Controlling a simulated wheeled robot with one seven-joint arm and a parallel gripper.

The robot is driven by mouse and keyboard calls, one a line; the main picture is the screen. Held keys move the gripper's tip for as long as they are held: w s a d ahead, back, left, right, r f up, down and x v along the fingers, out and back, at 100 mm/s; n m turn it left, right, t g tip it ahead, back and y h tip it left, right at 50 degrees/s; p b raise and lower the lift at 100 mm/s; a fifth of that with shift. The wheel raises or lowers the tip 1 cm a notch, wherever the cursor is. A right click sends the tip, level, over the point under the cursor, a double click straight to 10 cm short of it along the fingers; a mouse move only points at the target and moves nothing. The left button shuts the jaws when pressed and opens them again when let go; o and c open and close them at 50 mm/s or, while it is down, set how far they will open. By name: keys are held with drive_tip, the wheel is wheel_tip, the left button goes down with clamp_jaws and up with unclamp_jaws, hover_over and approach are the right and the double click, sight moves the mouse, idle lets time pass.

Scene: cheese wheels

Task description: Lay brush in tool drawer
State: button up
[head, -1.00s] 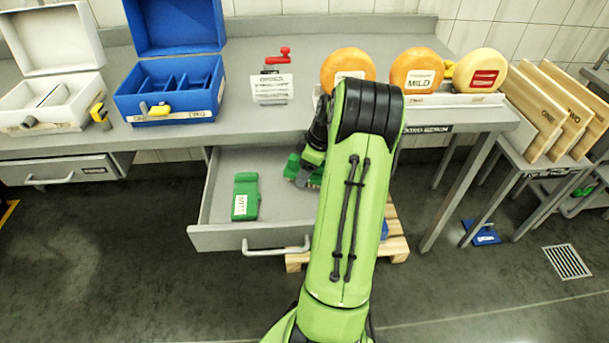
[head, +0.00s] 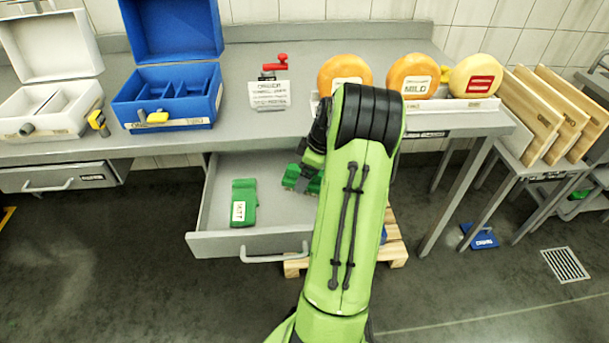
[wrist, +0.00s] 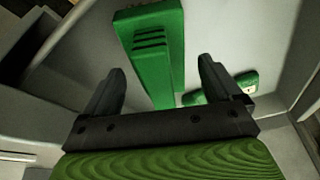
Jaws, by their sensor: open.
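The tool drawer (head: 224,241) is pulled out under the bench. In the head view a green piece with a white label (head: 243,205) lies in its left half. In the wrist view a long green block with dark slots (wrist: 150,42), possibly the brush, lies beyond my fingers and narrows toward the gap between them. A smaller green labelled piece (wrist: 238,88) shows beside it, to the right. My gripper (wrist: 160,88) is over the drawer with its fingers apart and nothing visibly clamped. In the head view my arm partly hides it, with dark green showing at its end.
On the bench stand a white box (head: 50,112), an open blue box (head: 168,120), a sign with a red-handled tool (head: 268,90) and several cheese wheels (head: 413,76). Boards (head: 545,115) stand at right. A pallet (head: 395,250) lies under the bench.

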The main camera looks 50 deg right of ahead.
drive_tip(key=p+v, duration=0.3)
drive_tip(key=v, duration=0.7)
drive_tip(key=w+a+r+h, duration=0.1)
drive_tip(key=a+r, duration=0.2)
drive_tip(key=a, duration=0.5)
drive_tip(key=w+a+r+m, duration=0.1)
drive_tip(key=a+r, duration=0.3)
drive_tip(key=a, duration=0.3)
drive_tip(key=w+a+r+h, duration=0.1)
drive_tip(key=a+r, duration=0.2)
drive_tip(key=a, duration=0.5)
drive_tip(key=s+a+m+t+y, duration=0.1)
drive_tip(key=s+a+m+t, duration=0.1)
drive_tip(key=s+a, duration=1)
drive_tip(key=shift+a+f+m, duration=0.25)
drive_tip(key=shift+a+m, duration=0.15)
drive_tip(key=shift+a, duration=0.15)
